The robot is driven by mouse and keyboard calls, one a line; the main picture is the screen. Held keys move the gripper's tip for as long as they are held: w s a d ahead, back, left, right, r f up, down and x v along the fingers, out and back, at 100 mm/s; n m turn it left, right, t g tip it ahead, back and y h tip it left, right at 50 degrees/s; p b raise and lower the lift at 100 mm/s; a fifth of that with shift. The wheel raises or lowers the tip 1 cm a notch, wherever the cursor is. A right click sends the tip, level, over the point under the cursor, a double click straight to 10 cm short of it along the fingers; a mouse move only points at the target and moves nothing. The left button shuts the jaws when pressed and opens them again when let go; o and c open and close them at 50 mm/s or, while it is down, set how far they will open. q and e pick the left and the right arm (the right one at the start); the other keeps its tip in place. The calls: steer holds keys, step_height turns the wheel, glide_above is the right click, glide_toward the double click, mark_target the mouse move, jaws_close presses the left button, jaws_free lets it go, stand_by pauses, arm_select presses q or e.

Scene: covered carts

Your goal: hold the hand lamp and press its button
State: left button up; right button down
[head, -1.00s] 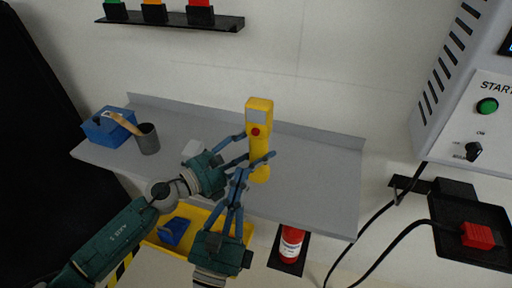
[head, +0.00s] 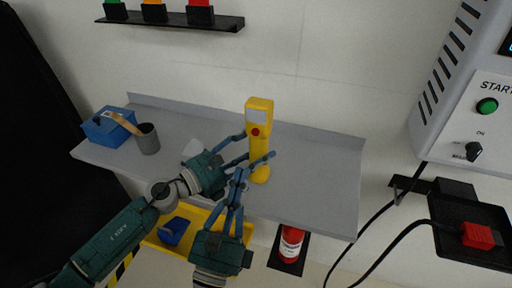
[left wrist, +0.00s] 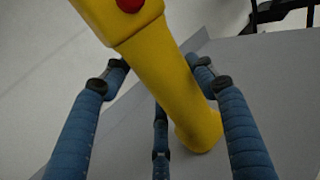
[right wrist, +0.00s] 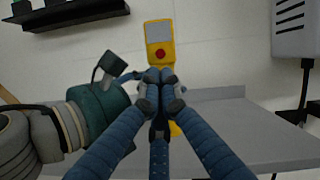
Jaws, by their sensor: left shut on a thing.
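The hand lamp (head: 260,145) is yellow, with a grey panel near its top and a red button (head: 255,132) below that. It stands roughly upright over the grey shelf. My left gripper (head: 257,148) is shut on its handle below the button; the left wrist view shows the lamp (left wrist: 165,75) between the fingers. My right gripper (head: 240,173) is lower, in front of the lamp. In the right wrist view its fingertips (right wrist: 160,82) are together and empty, just below the red button (right wrist: 160,54) in the picture. I cannot tell the gap to the lamp.
The grey shelf (head: 315,180) holds a blue box (head: 105,128) and a grey cup (head: 148,140) at its left. A yellow bin (head: 190,216) and a red cylinder (head: 291,243) are below. A control box (head: 470,110) is at right. The shelf's right part is clear.

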step_height(320, 180, up, 4)
steer(key=d+n+t+y, duration=0.1)
steer(key=n+t+y, duration=0.25)
steer(key=n, duration=0.75)
steer(key=n+y, duration=0.9)
steer(key=n, duration=0.5)
glide_toward(252, 121)
steer(key=shift+g+h, duration=0.25)
steer(key=shift+g, duration=0.2)
steer(key=shift+s+r+x, duration=0.15)
steer(key=shift+r+x, duration=0.05)
steer(key=shift+x, duration=0.9)
steer(key=shift+s+r+x, duration=0.1)
steer(key=shift+r+x, duration=0.05)
steer(key=shift+x, duration=0.9)
